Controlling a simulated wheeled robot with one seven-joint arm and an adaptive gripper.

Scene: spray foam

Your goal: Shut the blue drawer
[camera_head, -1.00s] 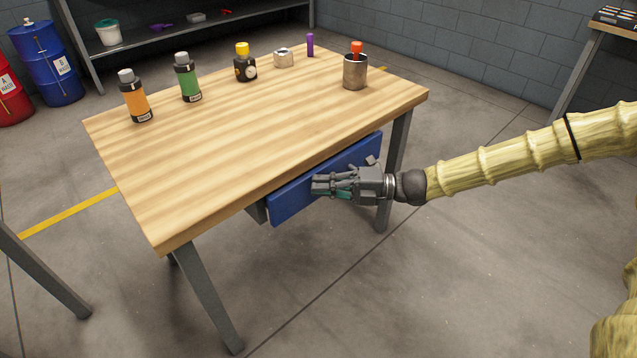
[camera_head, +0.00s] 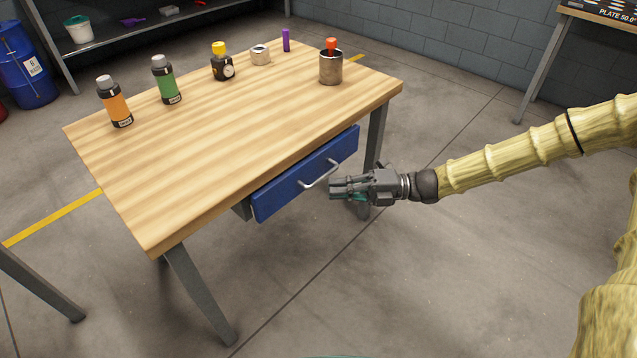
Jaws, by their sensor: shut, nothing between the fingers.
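The blue drawer (camera_head: 290,186) is under the front edge of the wooden table (camera_head: 235,140). Its blue front stands close under the tabletop edge, and a sliver of its grey side shows at the left. A silver bar handle (camera_head: 320,174) is in the middle of the front. My gripper (camera_head: 334,188) is shut and empty. In the picture it lies just right of and below the handle, apart from the drawer front.
On the table stand an orange bottle (camera_head: 116,103), a green bottle (camera_head: 166,82), a yellow-capped bottle (camera_head: 222,64), a small tin (camera_head: 260,54), a purple marker (camera_head: 286,40) and a metal cup (camera_head: 331,69). The floor before the drawer is clear.

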